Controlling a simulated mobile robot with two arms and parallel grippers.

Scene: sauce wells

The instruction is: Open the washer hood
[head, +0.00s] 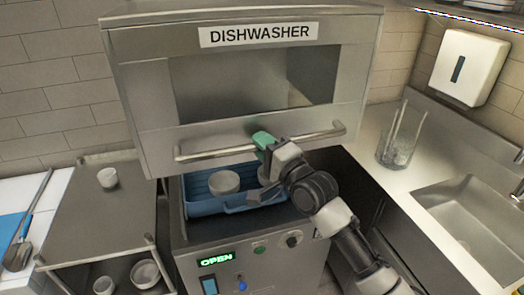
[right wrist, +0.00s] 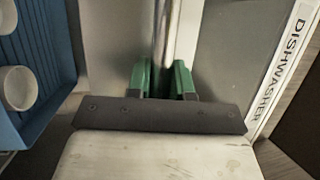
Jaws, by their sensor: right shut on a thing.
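The washer hood (head: 150,95) is a steel box labelled DISHWASHER, raised above the washer base (head: 255,270), with a gap between them. A long bar handle (head: 215,153) runs along its lower front; in the right wrist view the handle (right wrist: 168,30) passes between two green fingers. My right gripper (head: 264,140) is shut on the handle right of its middle; its fingertips (right wrist: 162,80) also show in the wrist view. A green OPEN display (head: 216,260) is lit on the base. My left gripper is not in view.
A blue rack (head: 205,207) with pale bowls (head: 224,183) sits under the hood. A steel shelf cart (head: 100,215) stands left. At right are a counter with a glass of sticks (head: 396,150), a sink (head: 470,215) and a wall dispenser (head: 468,68).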

